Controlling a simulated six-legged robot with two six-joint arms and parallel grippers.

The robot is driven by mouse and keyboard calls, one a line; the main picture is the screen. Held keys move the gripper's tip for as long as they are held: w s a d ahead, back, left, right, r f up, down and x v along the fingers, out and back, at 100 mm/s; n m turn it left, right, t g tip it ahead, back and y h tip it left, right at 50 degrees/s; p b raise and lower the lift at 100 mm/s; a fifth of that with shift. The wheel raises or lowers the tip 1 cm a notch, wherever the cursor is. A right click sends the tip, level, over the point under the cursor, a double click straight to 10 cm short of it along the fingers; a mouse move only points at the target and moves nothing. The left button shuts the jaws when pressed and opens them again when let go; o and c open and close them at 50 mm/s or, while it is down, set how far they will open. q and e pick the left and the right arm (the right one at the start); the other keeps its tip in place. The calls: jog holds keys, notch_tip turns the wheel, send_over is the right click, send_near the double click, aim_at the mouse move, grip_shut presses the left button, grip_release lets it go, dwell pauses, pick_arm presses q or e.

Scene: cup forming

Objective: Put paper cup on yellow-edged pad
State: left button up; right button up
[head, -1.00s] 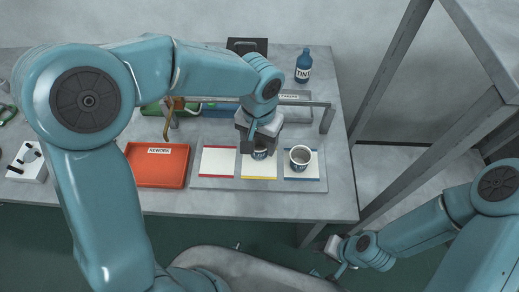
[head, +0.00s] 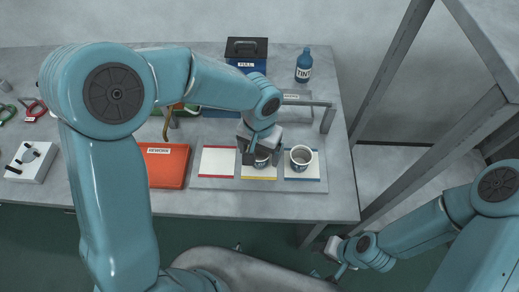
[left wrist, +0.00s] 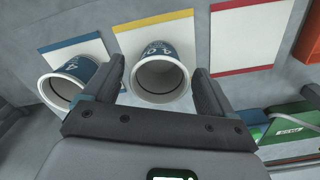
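A paper cup (head: 262,161) with a white rim and dark blue band stands on the yellow-edged pad (head: 258,178), between a red-edged pad (head: 217,162) and a blue-edged pad (head: 302,178). My left gripper (head: 261,157) is over it, fingers on either side. In the left wrist view, the cup (left wrist: 159,76) is between the spread fingers, with a small gap visible beside it. A second cup (head: 300,158) stands on the blue-edged pad. My right gripper (head: 341,268) is low at the right, away from the table; its fingers are too small to read.
An orange REWORK tray (head: 166,168) lies left of the pads. A metal rail (head: 327,118) stands behind them. A TINT bottle (head: 304,66) and a blue box (head: 246,58) stand farther back. A white switch box (head: 31,162) is at far left.

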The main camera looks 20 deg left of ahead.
pick_arm(q)
jog(key=shift+r, duration=0.6)
notch_tip(320, 180, up, 11)
jog(key=shift+r+p, duration=0.15)
jog(key=shift+p, duration=0.3)
